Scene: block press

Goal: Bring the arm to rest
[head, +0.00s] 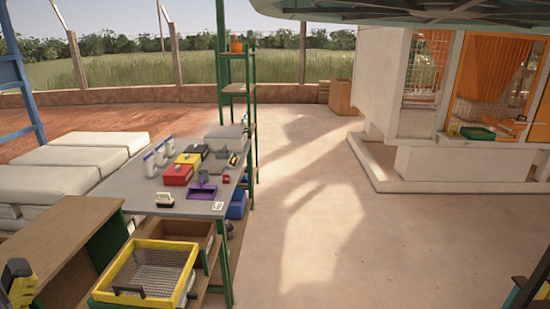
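My gripper is not in view, and no part of my arm can be made out with certainty in the head view. Whether it holds anything cannot be seen. A grey work table (140,200) with green legs stands left of centre. On it are a red box (178,175), a yellow box (188,159), a purple tray (202,191), several white bottles and a black-and-white hand tool (165,200).
A yellow-rimmed mesh sieve (150,268) sits low in front of the table, beside a wooden bench (60,240). White stacked blocks (75,158) lie at left. A green shelf rack (250,90) stands behind. A white press structure (395,100) is at right. The central floor (310,220) is clear.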

